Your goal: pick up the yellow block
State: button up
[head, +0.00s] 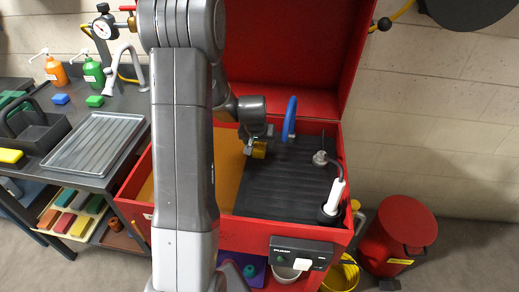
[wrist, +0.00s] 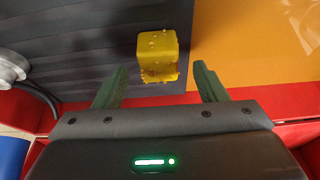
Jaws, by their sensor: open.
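A yellow block (wrist: 157,50) with a rough lower edge sits on a dark ribbed surface (wrist: 75,45) in the wrist view. In the head view it shows as a small yellow patch (head: 259,150), partly hidden by my gripper. My gripper (wrist: 159,72) is open, with its two green fingers to the left and right of the block's near end. There is space between each finger and the block. In the head view my gripper (head: 248,140) is over the red washer-like box (head: 340,135), and my arm hides part of its left side.
An orange panel (head: 230,165) lies left of the ribbed surface. A red bin (head: 400,232) stands right.

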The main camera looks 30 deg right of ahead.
aim_at(259, 146)
jog(key=shift+x, duration=1.65)
jog(key=shift+s, duration=0.1)
grip_shut()
